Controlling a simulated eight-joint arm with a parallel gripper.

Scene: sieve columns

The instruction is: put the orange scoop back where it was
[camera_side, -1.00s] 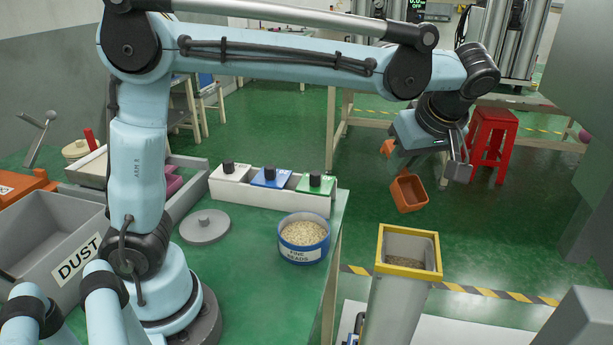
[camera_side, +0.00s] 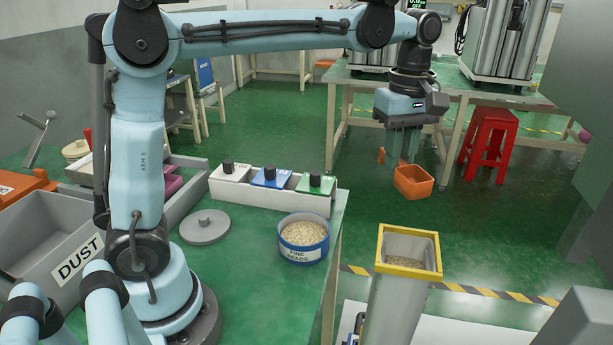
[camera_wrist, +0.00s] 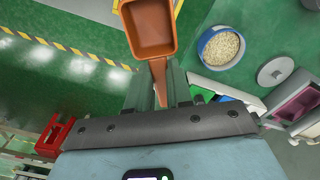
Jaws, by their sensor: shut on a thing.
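My gripper (camera_side: 403,147) is shut on the handle of the orange scoop (camera_side: 414,182), holding it up in the air beyond the yellow-rimmed column. In the wrist view the scoop's square bowl (camera_wrist: 149,27) points away from my gripper (camera_wrist: 160,88), and its handle runs back between the fingers. The bowl looks empty and roughly level, open side up. The sieve column (camera_side: 400,290) with a yellow rim holds beads inside. A blue tub (camera_side: 304,252) labelled FINE BEADS stands on the green table, full of pale beads; it also shows in the wrist view (camera_wrist: 203,43).
A white rack (camera_side: 270,199) with white, blue and green lidded blocks stands behind the tub. A grey lid (camera_side: 205,227) lies on the table. A grey DUST bin (camera_side: 40,245) is at the left. A red stool (camera_side: 488,143) stands behind right.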

